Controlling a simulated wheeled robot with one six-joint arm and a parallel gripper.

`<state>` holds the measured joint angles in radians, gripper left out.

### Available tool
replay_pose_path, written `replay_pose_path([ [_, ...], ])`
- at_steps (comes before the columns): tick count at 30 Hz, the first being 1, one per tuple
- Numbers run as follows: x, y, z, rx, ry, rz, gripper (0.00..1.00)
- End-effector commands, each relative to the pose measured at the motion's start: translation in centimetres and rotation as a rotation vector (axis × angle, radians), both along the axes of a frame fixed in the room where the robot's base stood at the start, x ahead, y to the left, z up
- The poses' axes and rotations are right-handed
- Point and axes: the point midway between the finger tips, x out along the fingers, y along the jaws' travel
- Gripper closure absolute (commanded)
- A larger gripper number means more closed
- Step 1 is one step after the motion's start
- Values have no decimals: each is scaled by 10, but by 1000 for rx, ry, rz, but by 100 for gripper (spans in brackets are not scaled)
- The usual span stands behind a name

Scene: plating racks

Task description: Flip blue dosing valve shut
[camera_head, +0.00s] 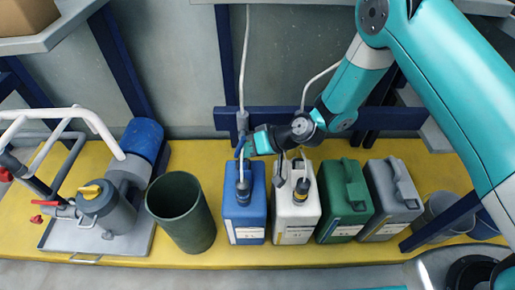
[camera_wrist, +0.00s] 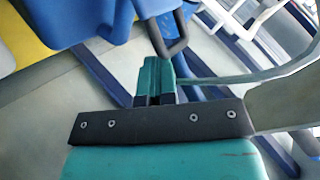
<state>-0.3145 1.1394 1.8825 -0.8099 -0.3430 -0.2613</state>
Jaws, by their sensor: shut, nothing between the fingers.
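The blue dosing valve (camera_head: 240,147) shows as a small blue lever on the grey pipe above the blue canister (camera_head: 245,205). The gripper partly covers it, and I cannot tell its exact angle. My gripper (camera_head: 252,142) is shut and empty, right beside the lever on its right side; whether they touch is unclear. In the wrist view the teal fingertips (camera_wrist: 155,75) are together, close to a dark loop (camera_wrist: 172,38) and blue parts.
A white canister (camera_head: 293,208), a green canister (camera_head: 343,210) and a grey canister (camera_head: 393,205) stand to the right on the yellow platform. A dark green bin (camera_head: 180,215) stands left. A pump (camera_head: 108,208) sits on a tray. Hoses hang near my gripper.

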Motion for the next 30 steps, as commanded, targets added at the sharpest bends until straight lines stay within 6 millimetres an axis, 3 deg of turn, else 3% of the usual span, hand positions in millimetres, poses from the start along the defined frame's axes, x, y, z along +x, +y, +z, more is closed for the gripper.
replay_pose_path([
  [23,-2,5,3,15,0,8,100],
  [26,-1,5,12,16,0,8,100],
  [30,-1,5,40,16,-2,8,100],
])
